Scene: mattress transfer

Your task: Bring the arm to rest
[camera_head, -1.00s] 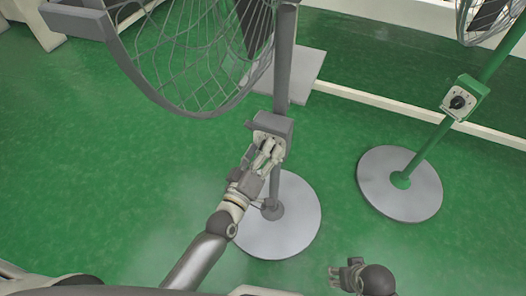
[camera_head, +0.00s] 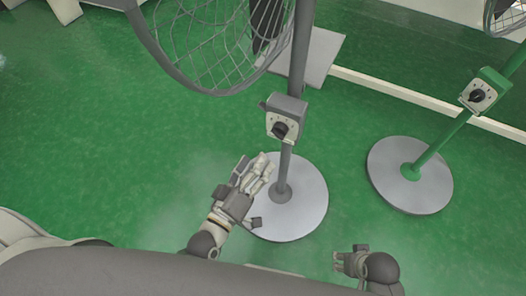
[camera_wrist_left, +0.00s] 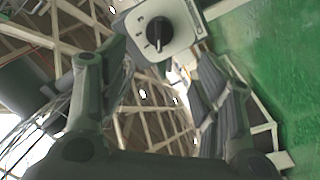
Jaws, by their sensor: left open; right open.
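My left gripper (camera_head: 252,172) is open and empty, just below and left of the grey fan's control box (camera_head: 286,118). The box has a white face with a dark knob (camera_head: 280,130), and a gap shows between it and the fingers. In the left wrist view the knob (camera_wrist_left: 158,33) is ahead between the spread fingers (camera_wrist_left: 150,75). My right gripper (camera_head: 347,262) is open and empty low in the head view, over the green floor. Part of my left arm is hidden behind a dark curved shape along the bottom edge.
The grey fan's pole (camera_head: 301,45) rises from a round base (camera_head: 312,205), with its wire cage (camera_head: 205,45) at the upper left. A green fan with a control box (camera_head: 484,90) and round base (camera_head: 425,190) stands at right. Green floor is clear at left.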

